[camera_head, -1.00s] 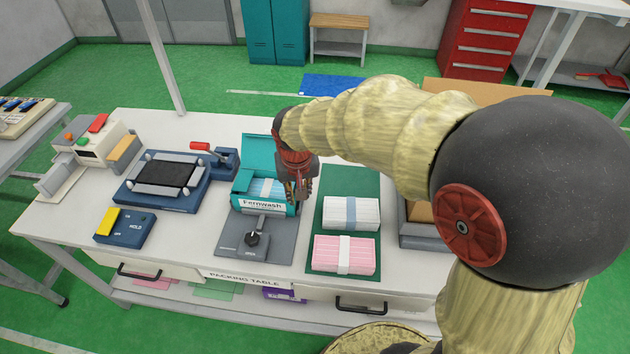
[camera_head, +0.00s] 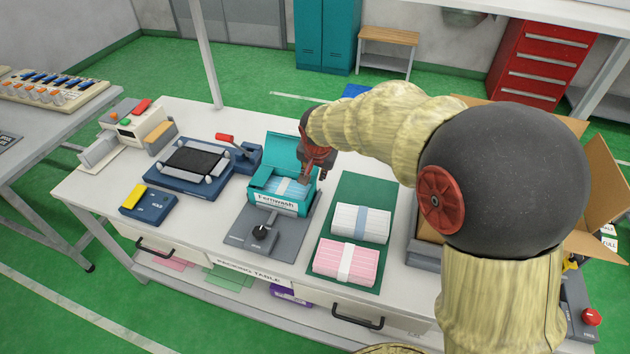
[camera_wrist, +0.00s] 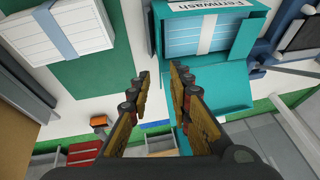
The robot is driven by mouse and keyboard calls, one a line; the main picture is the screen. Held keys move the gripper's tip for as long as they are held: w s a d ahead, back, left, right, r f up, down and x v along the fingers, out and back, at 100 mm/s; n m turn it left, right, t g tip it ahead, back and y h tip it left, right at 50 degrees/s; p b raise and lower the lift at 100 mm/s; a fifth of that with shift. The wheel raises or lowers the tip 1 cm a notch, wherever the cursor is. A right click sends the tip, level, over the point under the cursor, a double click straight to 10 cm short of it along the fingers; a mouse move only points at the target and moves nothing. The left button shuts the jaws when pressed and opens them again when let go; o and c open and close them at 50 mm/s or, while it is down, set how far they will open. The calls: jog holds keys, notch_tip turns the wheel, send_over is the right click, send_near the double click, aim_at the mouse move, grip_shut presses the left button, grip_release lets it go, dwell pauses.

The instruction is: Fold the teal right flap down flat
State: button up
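The teal Fernwash carton (camera_head: 272,207) stands on a grey fixture, its back lid (camera_head: 290,150) raised. Banded blue-and-white packs lie inside. It also shows upside down in the wrist view (camera_wrist: 215,8), with the lid (camera_wrist: 215,90) towards me. My gripper (camera_head: 306,178) is at the carton's right side, fingertips near its top edge. A narrow teal strip (camera_wrist: 158,35) along that side may be the right flap. My gripper partly hides that side in the head view, so the flap's angle is unclear.
A green mat (camera_head: 368,195) to the right bears a blue-banded pack (camera_head: 361,223) and a pink pack (camera_head: 346,262). A blue press-like device (camera_head: 190,165) stands left of the carton. An open cardboard box (camera_head: 600,185) is at the far right.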

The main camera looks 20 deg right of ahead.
jog(key=b+x, duration=0.1)
jog(key=x, duration=0.5)
jog(key=shift+f+b, duration=0.2)
jog(key=shift+b, duration=0.15)
jog(key=shift+c, duration=1)
grip_shut()
